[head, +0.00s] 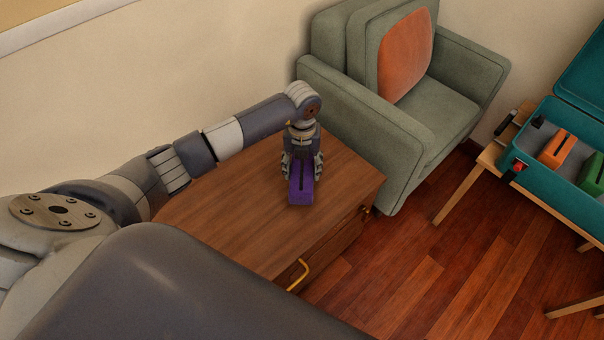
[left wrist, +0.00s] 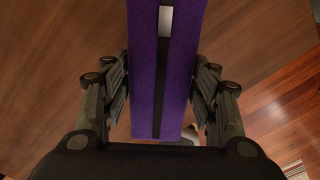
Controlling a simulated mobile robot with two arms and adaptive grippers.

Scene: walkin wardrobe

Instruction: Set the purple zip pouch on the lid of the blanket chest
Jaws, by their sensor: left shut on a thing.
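The purple zip pouch (head: 300,190) is a narrow purple block with a dark zip strip along its top. My left gripper (head: 302,170) points down and is shut on it, over the wooden lid of the blanket chest (head: 240,215). In the left wrist view the pouch (left wrist: 170,80) sits between the two fingers of the left gripper (left wrist: 160,100), with a pale zip pull on the strip. Whether the pouch touches the lid or is just above it I cannot tell. My right gripper is not in view.
A green armchair (head: 350,105) with an orange cushion (head: 405,52) stands behind the chest, close to its edge. A teal open case (head: 540,185) with orange and green items rests on a wooden stand at the right. Most of the lid around the pouch is clear.

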